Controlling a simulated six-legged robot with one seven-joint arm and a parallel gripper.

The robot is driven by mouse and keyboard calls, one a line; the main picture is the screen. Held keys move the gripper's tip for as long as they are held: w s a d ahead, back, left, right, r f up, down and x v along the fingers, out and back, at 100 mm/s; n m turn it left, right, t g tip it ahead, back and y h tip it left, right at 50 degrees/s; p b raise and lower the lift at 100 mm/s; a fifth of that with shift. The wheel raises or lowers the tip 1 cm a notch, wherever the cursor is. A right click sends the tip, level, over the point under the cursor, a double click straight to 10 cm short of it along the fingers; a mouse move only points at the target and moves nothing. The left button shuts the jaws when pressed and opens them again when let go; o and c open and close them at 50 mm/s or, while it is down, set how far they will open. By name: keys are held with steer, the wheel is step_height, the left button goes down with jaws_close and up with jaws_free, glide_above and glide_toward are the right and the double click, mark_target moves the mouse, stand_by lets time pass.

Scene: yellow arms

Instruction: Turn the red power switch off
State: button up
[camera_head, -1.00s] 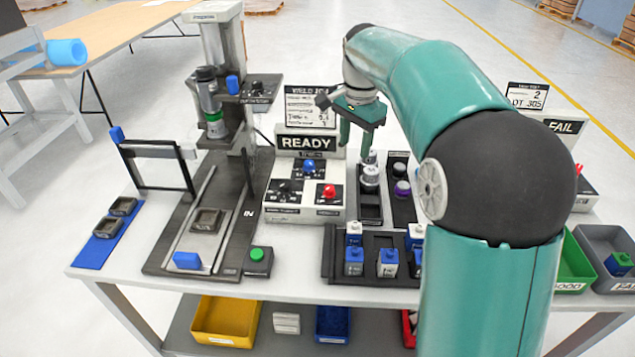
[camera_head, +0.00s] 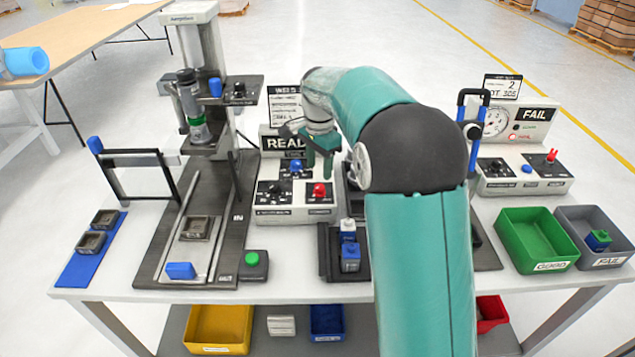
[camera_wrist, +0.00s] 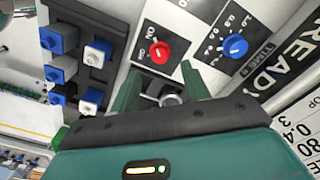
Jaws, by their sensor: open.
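A red knob (camera_head: 319,190) sits on the front right part of the white READY box (camera_head: 268,212). In the wrist view the red knob (camera_wrist: 155,51) lies on a black-and-white plate with small markings, just beyond my fingertips and in line with the gap between them. My gripper (camera_head: 321,163) is open and empty above the box, behind the red knob. Its two green fingers (camera_wrist: 160,80) stand apart, with a small metal part (camera_wrist: 170,99) visible between them; contact with the knob is not visible. A second red control (camera_head: 551,155) stands on the FAIL box at the right.
A blue knob (camera_head: 296,167) is behind the red one. A black rack (camera_head: 330,262) with blue-and-white parts lies to the right, partly hidden by my arm. A press (camera_head: 205,100) stands left. A green button (camera_head: 252,259) is in front. Green (camera_head: 537,240) and grey bins stand right.

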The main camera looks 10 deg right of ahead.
mark_target(319, 186)
step_height(319, 186, down, 6)
steer(key=shift+f, duration=0.1)
steer(key=c, duration=1)
